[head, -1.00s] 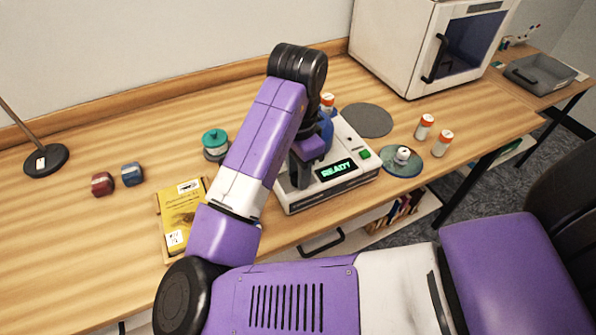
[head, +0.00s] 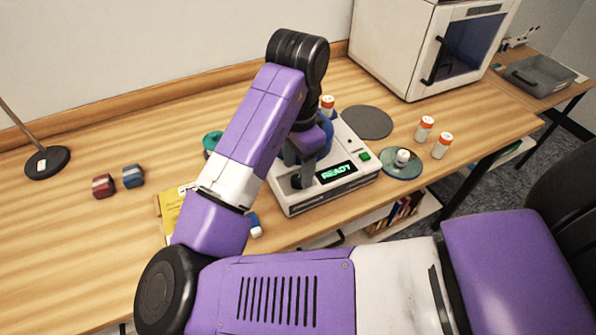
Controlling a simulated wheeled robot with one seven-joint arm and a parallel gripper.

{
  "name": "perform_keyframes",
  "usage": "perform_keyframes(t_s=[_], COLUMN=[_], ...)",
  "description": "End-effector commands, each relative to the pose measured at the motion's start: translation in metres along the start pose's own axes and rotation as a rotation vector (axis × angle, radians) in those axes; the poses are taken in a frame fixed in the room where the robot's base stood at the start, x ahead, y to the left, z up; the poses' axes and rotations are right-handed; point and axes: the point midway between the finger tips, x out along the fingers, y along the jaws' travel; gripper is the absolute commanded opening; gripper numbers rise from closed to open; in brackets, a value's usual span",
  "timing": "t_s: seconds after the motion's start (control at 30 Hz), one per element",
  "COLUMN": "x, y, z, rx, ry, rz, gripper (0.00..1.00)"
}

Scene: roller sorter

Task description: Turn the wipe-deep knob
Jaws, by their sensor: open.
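The white device (head: 335,192) stands on the wooden table with a lit display (head: 335,172) reading READY and a green button (head: 364,154). My gripper (head: 299,163) is over the left part of its top, pointing down, with its jaws open. A small dark part (head: 297,182) shows just below the fingers at the left of the display; it may be the knob, but I cannot read any label. I cannot tell whether the fingers touch it. My arm and gripper hide much of the device's left and back.
A yellow booklet (head: 172,208) and a blue-and-white item (head: 255,226) lie left of the device. A teal-lidded jar (head: 211,140) is partly behind my arm. Orange-capped bottles (head: 425,128), a round dish (head: 402,168) and a grey disc (head: 367,122) are to the right.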

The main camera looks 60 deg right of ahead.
Motion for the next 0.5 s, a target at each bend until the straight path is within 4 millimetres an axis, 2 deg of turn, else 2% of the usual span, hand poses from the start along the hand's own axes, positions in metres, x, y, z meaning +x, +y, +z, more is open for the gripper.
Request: perform_keyframes(t_s=[0.03, 0.2, 0.33, 0.5], x=[-0.011, -0.036, -0.048, -0.052], y=[-0.001, -0.001, -0.001, 0.000], z=[0.001, 0.001, 0.000, 0.000], rx=[0.002, 0.000, -0.001, 0.000], ry=[-0.003, -0.003, -0.001, 0.000], rz=[-0.004, -0.002, -0.002, 0.000], gripper=[0.52, 0.52, 0.52, 0.52])
